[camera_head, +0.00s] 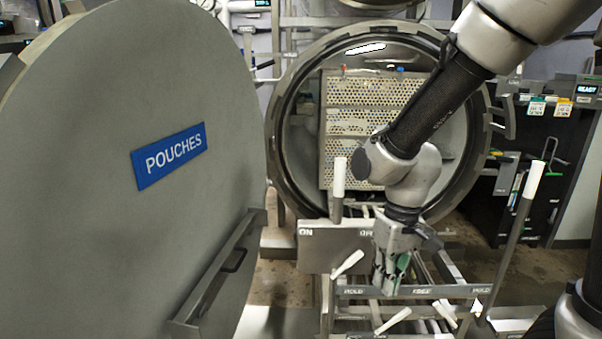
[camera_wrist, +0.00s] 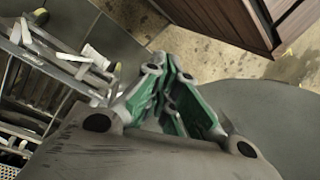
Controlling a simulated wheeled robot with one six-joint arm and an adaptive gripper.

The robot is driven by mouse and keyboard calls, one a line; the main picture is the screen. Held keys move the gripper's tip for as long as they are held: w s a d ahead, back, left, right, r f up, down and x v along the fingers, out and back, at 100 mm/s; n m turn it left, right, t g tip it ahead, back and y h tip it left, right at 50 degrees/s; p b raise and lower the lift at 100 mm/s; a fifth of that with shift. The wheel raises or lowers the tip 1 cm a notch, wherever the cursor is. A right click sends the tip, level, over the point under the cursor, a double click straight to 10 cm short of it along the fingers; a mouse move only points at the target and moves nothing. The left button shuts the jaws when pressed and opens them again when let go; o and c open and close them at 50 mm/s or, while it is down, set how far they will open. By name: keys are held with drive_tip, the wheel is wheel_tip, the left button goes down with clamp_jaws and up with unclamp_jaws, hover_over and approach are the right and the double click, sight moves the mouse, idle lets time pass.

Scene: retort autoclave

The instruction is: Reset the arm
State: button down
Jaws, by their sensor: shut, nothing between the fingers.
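My gripper (camera_head: 390,276) hangs at the end of my arm, fingers pointing down, in the middle right of the head view. Its green and grey fingers are together with nothing between them; they also show in the wrist view (camera_wrist: 168,92). It is in front of the round autoclave opening, above or in front of the metal frame with white-handled levers (camera_head: 400,291). I cannot tell whether the fingers touch the frame. My forearm crosses in front of the right side of the opening and hides part of it.
A large round door (camera_head: 90,230) with a blue POUCHES sign (camera_head: 168,156) stands open at the left. A perforated rack (camera_head: 345,125) sits inside the autoclave opening (camera_head: 279,150). An upright lever with a white grip (camera_head: 534,180) stands at the right. A READY display (camera_head: 587,89) is behind it.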

drive_tip(key=s+d+r+m+t, duration=0.2)
drive_tip(key=s+d+r+t, duration=0.1)
drive_tip(key=d+r, duration=0.5)
drive_tip(key=s+d+r+m+t+h, duration=0.1)
drive_tip(key=s+d+r, duration=0.3)
drive_tip(key=d+r, duration=0.5)
drive_tip(key=shift+d+m+t, duration=0.9)
drive_tip(key=shift+d, duration=0.25)
drive_tip(key=c, duration=2.2)
unclamp_jaws()
